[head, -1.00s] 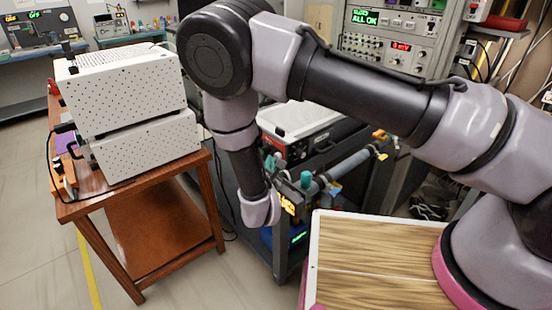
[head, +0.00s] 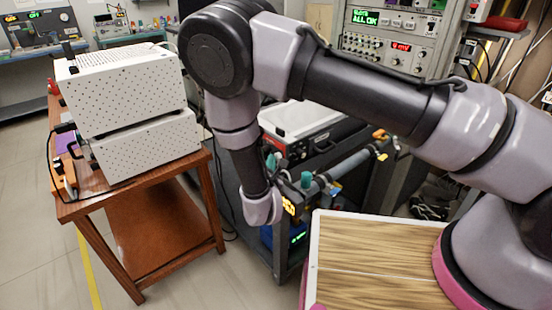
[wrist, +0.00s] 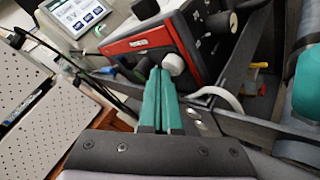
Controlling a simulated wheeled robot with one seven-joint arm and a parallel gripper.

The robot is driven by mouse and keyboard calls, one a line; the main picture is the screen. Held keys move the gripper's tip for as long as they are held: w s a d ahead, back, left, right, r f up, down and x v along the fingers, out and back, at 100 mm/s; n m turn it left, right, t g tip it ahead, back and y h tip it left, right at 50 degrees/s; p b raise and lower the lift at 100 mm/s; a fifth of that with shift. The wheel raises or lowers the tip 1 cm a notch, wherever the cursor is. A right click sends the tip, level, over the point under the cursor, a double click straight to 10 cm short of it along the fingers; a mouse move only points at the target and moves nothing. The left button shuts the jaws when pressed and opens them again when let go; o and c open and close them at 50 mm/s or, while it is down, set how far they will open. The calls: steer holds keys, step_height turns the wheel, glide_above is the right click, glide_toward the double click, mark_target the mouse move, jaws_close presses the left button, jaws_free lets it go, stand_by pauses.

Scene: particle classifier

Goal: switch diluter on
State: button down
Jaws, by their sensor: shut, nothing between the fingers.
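A dark box with a red-trimmed front (wrist: 140,45) and several knobs fills the upper middle of the wrist view; I take it for the diluter, but its label is too small to read. In the head view its red front (head: 312,147) shows behind my forearm. My gripper (wrist: 161,72) has two teal fingers pressed together and empty. Its tips are right in front of the box's lower front, next to a white round knob (wrist: 174,64). I cannot tell whether they touch it.
A device with a lit screen (wrist: 73,14) stands at the upper left of the wrist view. White perforated boxes (head: 130,95) stand on a wooden cart (head: 150,225) at the left. A pipe with teal fittings (head: 306,180) runs close to the right of my wrist.

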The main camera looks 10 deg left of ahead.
steer(key=shift+w+d, duration=0.5)
steer(key=shift+d, duration=0.2)
steer(key=shift+d+f, duration=0.1)
steer(key=shift+s+a, duration=0.1)
steer(key=shift+a, duration=0.1)
steer(key=shift+s+a+f, duration=0.15)
steer(key=shift+s+a, duration=1)
steer(key=shift+a, duration=0.05)
steer(key=s+a, duration=0.3)
steer(key=shift+s+a, duration=0.1)
steer(key=shift+s, duration=0.2)
